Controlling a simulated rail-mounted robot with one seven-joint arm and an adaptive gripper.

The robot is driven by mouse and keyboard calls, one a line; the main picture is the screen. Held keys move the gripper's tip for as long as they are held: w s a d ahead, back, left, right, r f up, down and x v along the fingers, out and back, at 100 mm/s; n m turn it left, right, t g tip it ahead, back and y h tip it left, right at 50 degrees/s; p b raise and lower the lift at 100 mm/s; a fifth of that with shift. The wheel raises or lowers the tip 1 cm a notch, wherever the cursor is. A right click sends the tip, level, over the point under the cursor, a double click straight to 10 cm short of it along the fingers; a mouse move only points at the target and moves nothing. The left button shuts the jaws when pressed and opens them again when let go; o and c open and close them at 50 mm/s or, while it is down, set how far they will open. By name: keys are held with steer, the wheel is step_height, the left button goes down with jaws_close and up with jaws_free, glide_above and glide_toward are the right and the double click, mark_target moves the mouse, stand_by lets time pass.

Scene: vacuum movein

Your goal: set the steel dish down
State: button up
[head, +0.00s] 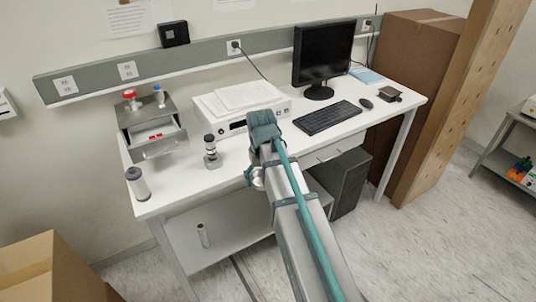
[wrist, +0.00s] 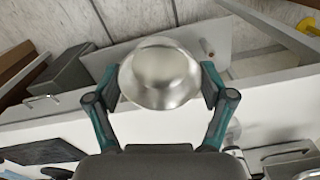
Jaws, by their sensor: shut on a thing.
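My gripper (wrist: 160,88) is shut on the steel dish (wrist: 160,72), one finger at each side of its rim. The dish is round and shiny, and appears empty. In the head view only a small bright part of the dish (head: 258,180) shows beside my arm, near the desk's front edge. My arm hides the rest. In the wrist view the dish appears against the lower shelf and floor, with the white desk top (wrist: 40,132) nearer the bottom. I see no contact between dish and desk.
The desk's left front is mostly clear.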

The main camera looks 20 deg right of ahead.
steer(key=w+r+n+b, duration=0.5)
steer(key=w+r+n, duration=0.2)
steer(key=w+r, duration=0.15)
steer(key=w+f+p, duration=0.1)
steer(key=w+f, duration=0.1)
steer(key=w, duration=0.2)
steer(key=w+f+p, duration=0.2)
steer(key=w+f, duration=0.1)
steer(key=w, duration=0.1)
steer(key=w+f+p, duration=0.2)
steer(key=w+f, duration=0.1)
steer(key=w, duration=0.1)
steer(key=shift+f, duration=0.2)
steer(key=shift+w+f, duration=0.45)
steer(key=shift+f, duration=0.1)
steer(key=shift+f+p, duration=0.65)
steer(key=shift+f, duration=1.05)
